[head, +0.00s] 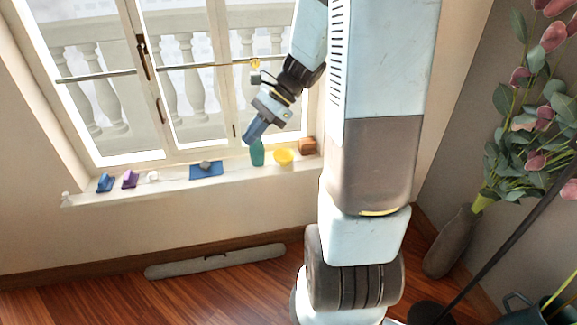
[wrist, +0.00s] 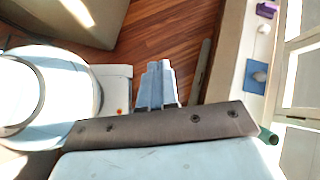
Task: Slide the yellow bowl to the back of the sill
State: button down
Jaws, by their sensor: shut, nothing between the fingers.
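The yellow bowl (head: 283,156) stands upright on the window sill (head: 232,176), between a green vase-like container (head: 257,152) and a brown block (head: 307,146). It appears close to the sill's front edge. My gripper (head: 250,139) is shut and empty, pointing down just above and left of the green container, with the bowl below and to its right. In the wrist view my gripper's blue-grey fingers (wrist: 155,68) are together with the floor behind them. The bowl does not show in the wrist view.
Further left on the sill are a blue mat (head: 195,172) with a grey object on it, a white item (head: 153,176), a purple object (head: 129,179) and a blue object (head: 106,182). The window stands behind. A plant vase (head: 450,244) stands at the right.

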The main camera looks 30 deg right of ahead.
jog(key=w+d+f+m+t+y, duration=0.35)
jog(key=w+d+f+m, duration=0.2)
jog(key=f+m, duration=0.2)
jog(key=m+t+h, duration=0.8)
jog(key=m+t, duration=0.6)
jog(key=m, duration=1.4)
send_near(287, 162)
jog(key=w+a, duration=0.3)
jog(key=a, duration=0.1)
jog(key=shift+w+d+r+g, duration=0.15)
jog(key=shift+w+d+g, duration=0.1)
jog(key=shift+w+d, duration=1)
jog(key=shift+w, duration=0.2)
